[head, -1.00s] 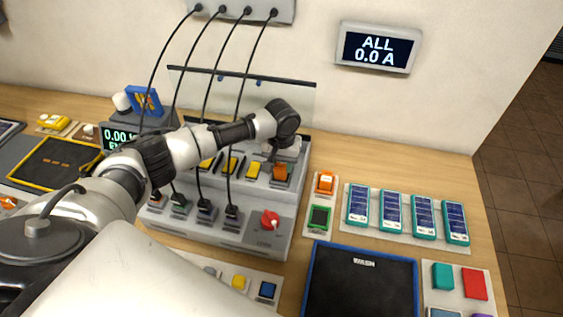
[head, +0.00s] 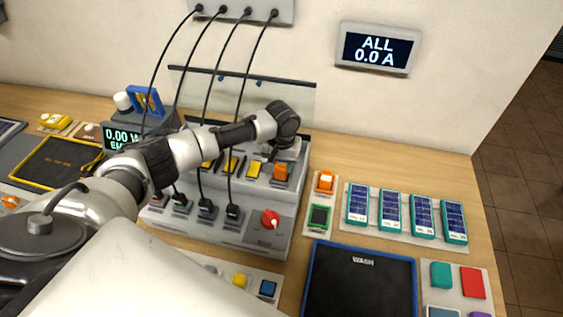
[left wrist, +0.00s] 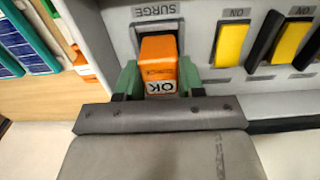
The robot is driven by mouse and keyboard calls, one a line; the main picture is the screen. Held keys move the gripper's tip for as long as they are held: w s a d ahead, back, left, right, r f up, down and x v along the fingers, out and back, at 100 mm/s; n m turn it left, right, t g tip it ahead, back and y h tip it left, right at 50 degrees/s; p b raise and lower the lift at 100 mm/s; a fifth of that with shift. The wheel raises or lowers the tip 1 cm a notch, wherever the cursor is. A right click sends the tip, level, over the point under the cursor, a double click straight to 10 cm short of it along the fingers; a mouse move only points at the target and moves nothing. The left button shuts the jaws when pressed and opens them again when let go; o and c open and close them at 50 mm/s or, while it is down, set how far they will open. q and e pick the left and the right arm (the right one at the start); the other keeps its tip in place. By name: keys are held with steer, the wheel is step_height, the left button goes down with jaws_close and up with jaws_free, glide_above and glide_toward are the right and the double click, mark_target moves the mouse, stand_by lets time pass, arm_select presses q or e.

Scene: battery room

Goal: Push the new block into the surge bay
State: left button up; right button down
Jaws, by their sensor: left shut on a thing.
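An orange block (left wrist: 158,62) with an "OK" mark sits at the mouth of the bay labelled SURGE (left wrist: 155,28) in the left wrist view. Its far end is in the bay's opening and its near end sticks out. My left gripper (left wrist: 158,82) is shut on the block, with a green finger on each side. In the head view the orange block (head: 281,173) shows below my left gripper (head: 283,158), at the right end of the panel's upper row. How deep the block sits is hard to tell. My right gripper is out of view.
Yellow switches (left wrist: 231,42) stand beside the surge bay. A red knob (head: 270,219) is on the panel's lower front. Black cables (head: 240,120) hang behind and beside my arm. Another orange block (head: 325,181) lies on a small plate to the right, near several blue-faced cells (head: 391,208).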

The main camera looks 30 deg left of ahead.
mark_target(281, 164)
arm_select(q)
steer(key=shift+f, duration=0.45)
steer(key=o, duration=0.7)
step_height(281, 164, up, 6)
steer(key=p, duration=0.6)
steer(key=shift+f, duration=0.15)
steer(key=shift+r+p, duration=0.3)
steer(key=shift+r, duration=2.35)
